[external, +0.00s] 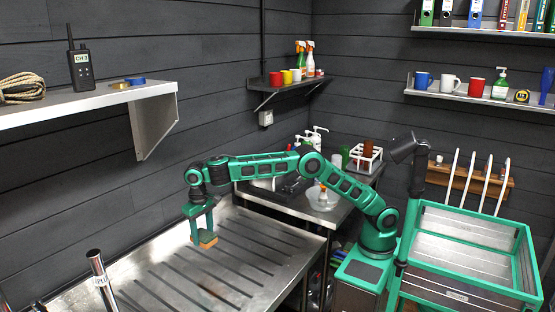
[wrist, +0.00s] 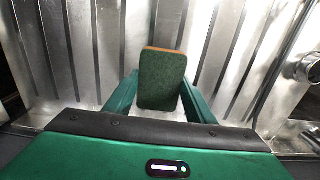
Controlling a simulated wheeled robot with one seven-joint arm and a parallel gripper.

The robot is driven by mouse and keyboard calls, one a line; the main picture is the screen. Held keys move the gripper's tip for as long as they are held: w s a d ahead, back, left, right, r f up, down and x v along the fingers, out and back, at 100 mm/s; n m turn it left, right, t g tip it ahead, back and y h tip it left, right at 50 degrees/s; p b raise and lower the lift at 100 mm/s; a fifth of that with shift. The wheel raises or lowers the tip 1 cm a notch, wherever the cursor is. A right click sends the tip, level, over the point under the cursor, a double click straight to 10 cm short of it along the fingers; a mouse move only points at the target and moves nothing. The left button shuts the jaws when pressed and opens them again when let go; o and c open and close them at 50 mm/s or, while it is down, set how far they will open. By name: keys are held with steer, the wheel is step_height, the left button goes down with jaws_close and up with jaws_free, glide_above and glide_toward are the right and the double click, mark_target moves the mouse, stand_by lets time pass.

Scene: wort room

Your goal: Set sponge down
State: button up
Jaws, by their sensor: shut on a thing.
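The sponge (wrist: 162,82) is green with an orange layer along its far edge. In the wrist view it sits between the two green fingers of my gripper (wrist: 158,92), which is shut on it. In the external view the sponge (external: 206,240) hangs at the fingertips of my gripper (external: 203,230), over the ribbed metal draining surface (external: 165,275). I cannot tell exactly how high the sponge is above the ribs.
A metal tap (external: 101,280) stands at the front left, and its end shows at the right in the wrist view (wrist: 303,68). A shelf (external: 85,100) with a radio and rope is on the left wall. A side counter (external: 335,212) holds bottles and a bowl. The draining surface around the sponge is clear.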

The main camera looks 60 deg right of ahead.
steer(key=w+d+f, duration=0.2)
steer(key=w, duration=0.1)
steer(key=w+d+f, duration=0.2)
steer(key=w, duration=0.1)
steer(key=w+d+f, duration=0.2)
steer(key=w+f, duration=0.1)
steer(key=shift+w+d, duration=0.1)
steer(key=shift+w, duration=0.2)
steer(key=shift+f, duration=1.95)
steer(key=shift+f, duration=0.1)
steer(key=o, duration=0.9)
steer(key=shift+o, duration=0.5)
step_height(320, 180, up, 12)
steer(key=shift+w, duration=0.1)
